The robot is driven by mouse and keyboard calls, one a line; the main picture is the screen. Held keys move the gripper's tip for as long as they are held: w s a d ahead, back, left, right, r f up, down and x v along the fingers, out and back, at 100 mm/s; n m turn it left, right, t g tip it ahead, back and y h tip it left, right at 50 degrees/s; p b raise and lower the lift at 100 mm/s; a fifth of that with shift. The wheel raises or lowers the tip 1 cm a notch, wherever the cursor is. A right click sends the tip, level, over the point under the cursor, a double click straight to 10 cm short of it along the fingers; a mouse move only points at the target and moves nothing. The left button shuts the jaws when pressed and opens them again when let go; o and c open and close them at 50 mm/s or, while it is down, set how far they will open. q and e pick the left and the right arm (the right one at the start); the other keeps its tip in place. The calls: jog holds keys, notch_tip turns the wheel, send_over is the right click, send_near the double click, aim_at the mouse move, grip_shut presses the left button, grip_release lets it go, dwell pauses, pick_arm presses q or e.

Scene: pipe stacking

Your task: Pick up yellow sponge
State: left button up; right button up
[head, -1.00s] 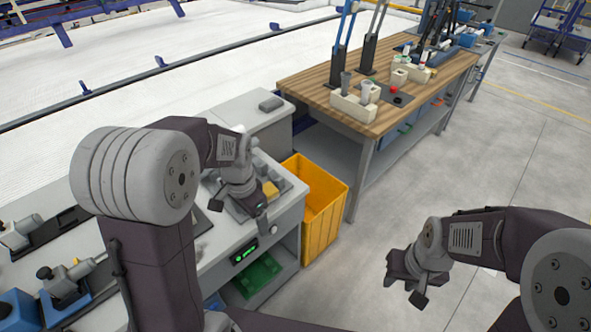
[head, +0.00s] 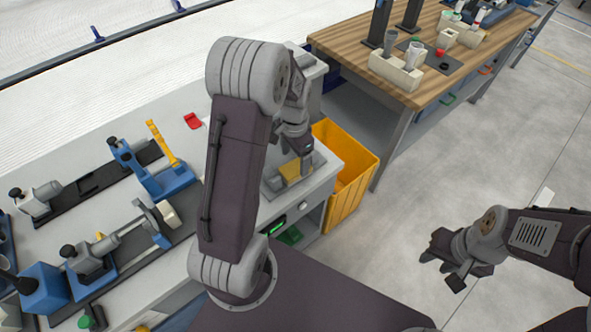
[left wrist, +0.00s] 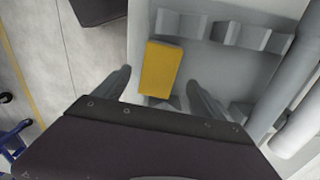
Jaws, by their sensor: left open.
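The yellow sponge (head: 296,171) lies in a grey tray (head: 270,184) at the right end of the grey workbench. In the left wrist view the sponge (left wrist: 161,69) lies between and beyond the two open fingers of my left gripper (left wrist: 158,84), apart from both. In the head view my left gripper (head: 296,148) is just above the sponge, and its fingers are partly hidden. My right gripper (head: 450,266) hangs over the floor at the right, away from the bench, with its fingers apart and nothing between them.
A yellow bin (head: 348,196) stands against the bench's right end. A wooden table (head: 350,48) with beige blocks is behind it. Clamps and a blue fixture (head: 168,180) stand on the bench at left. Ridged grey holders (left wrist: 240,36) are beside the sponge. Open floor lies at right.

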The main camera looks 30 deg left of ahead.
aim_at(295, 168)
pick_arm(q)
jog(key=f, duration=0.4)
jog(key=shift+s+d+f, duration=0.1)
jog(key=shift+s+d, duration=0.05)
jog(key=shift+d, duration=0.05)
jog(key=shift+a+f, duration=0.1)
jog(key=shift+f, duration=0.35)
jog(key=shift+r, duration=0.1)
jog(key=shift+c, duration=1.2)
jog(key=c, duration=1.2)
notch_tip(295, 168, up, 10)
jog(key=shift+r+p, duration=0.1)
jog(key=shift+p, duration=0.3)
